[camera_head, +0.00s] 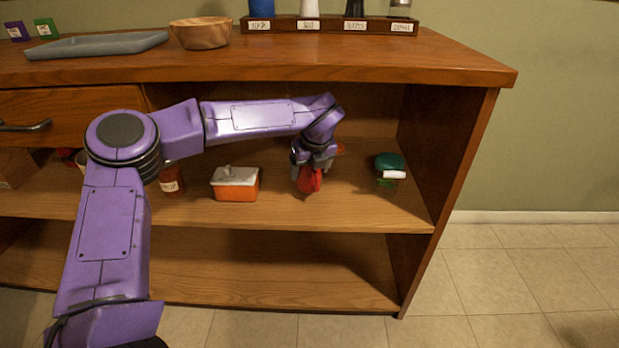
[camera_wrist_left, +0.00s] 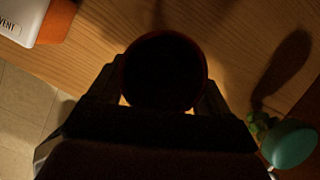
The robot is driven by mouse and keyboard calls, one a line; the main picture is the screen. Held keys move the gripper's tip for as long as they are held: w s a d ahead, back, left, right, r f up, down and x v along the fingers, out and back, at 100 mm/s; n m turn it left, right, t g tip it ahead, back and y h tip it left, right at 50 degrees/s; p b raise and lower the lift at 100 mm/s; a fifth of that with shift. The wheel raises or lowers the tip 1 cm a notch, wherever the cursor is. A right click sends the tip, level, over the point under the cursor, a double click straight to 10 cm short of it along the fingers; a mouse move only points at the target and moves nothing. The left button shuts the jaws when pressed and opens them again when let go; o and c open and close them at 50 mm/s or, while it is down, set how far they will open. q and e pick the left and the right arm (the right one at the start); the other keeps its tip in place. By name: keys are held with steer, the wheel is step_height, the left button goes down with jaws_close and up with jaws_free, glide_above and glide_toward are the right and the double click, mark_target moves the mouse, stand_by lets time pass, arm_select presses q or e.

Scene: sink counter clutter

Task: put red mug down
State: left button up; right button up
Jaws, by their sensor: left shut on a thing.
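A red mug (camera_head: 309,180) is held in my left gripper (camera_head: 313,168) inside the open shelf of the wooden cabinet. The gripper is shut on the mug, with a finger on each side of it. In the left wrist view the dark round mouth of the mug (camera_wrist_left: 165,72) faces the camera, and its inside is in shadow. The mug is over the upper shelf board (camera_head: 350,210); I cannot tell whether its base touches the board. My right gripper is not in view.
An orange container with a grey lid (camera_head: 235,184) stands left of the mug, and a green-lidded jar (camera_head: 390,168) stands to the right. A red-brown jar (camera_head: 171,180) is further left. The countertop above holds a wooden bowl (camera_head: 201,33) and a grey tray (camera_head: 96,44).

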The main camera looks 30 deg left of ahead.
arm_select(q)
step_height(320, 180, down, 2)
steer(key=shift+f+b, duration=0.25)
steer(key=shift+b, duration=0.05)
steer(key=shift+c, duration=0.6)
steer(key=shift+r, duration=0.1)
steer(key=o, duration=1.3)
steer(key=shift+r+p, duration=0.25)
steer(key=shift+p, duration=0.05)
steer(key=v, duration=0.2)
steer(key=p+v, duration=0.2)
steer(key=v, duration=0.1)
steer(key=shift+s+d+r, duration=0.1)
steer(key=shift+s+d, duration=0.2)
steer(key=shift+d, duration=0.1)
steer(key=s+d+p, duration=0.1)
steer(key=s+d, duration=0.6)
steer(key=d, duration=0.1)
steer(key=shift+d+f+p, duration=0.3)
steer(key=shift+p, duration=0.1)
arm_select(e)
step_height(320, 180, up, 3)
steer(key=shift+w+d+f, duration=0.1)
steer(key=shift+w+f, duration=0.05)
